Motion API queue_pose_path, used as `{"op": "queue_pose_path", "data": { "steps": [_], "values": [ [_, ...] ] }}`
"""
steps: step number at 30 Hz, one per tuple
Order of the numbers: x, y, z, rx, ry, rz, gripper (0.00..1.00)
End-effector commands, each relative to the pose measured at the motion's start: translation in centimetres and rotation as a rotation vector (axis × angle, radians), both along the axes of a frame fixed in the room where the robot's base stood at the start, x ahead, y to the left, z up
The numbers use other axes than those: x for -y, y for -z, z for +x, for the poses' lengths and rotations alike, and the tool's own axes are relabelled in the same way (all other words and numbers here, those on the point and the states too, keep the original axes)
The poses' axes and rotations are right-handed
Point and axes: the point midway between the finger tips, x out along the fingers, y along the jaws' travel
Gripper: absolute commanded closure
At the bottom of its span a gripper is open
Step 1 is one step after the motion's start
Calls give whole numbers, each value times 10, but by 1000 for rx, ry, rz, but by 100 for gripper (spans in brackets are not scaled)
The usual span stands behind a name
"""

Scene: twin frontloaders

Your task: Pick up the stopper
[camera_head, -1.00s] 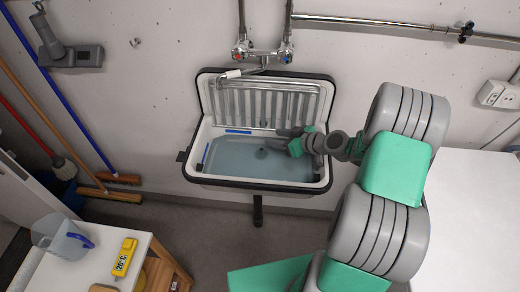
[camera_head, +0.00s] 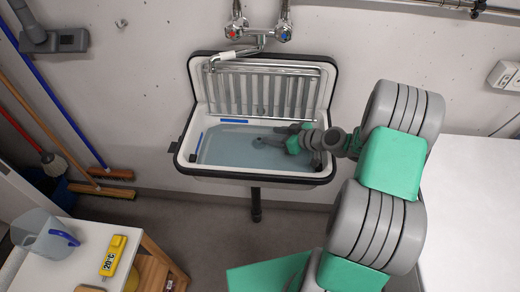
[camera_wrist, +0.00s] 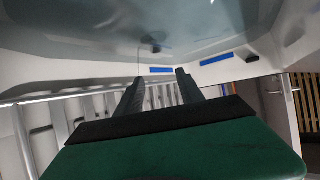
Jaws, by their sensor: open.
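The stopper (camera_head: 258,141) is a small dark piece on the floor of the water-filled sink (camera_head: 183,150). In the wrist view the stopper (camera_wrist: 152,42) shows as a dark spot beyond my fingertips, with a thin line rising beside it. My gripper (camera_head: 270,136) reaches into the sink from the right, its fingers close to the stopper in the picture. In the wrist view my gripper (camera_wrist: 159,75) has its two dark fingers apart with nothing between them. I cannot tell the exact gap to the stopper.
The sink's rim surrounds my gripper. A white table (camera_head: 85,235) at lower left holds a clear jug (camera_head: 35,235) and yellow thermometer (camera_head: 113,255). A white surface (camera_head: 475,210) is at right.

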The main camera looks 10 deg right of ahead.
Motion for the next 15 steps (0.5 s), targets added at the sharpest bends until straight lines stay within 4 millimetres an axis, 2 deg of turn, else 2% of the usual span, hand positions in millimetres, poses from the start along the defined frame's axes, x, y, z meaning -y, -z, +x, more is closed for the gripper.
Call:
{"op": "queue_pose_path", "data": {
  "steps": [1, 5, 9, 15],
  "values": [
    [0, 16, 0, 0, 1, 0, 55],
    [-2, 33, -1, 3, 1, -3, 55],
    [-9, 37, 0, 4, -1, -7, 55],
    [-26, 45, 19, 6, -2, -9, 55]
  ]
}}
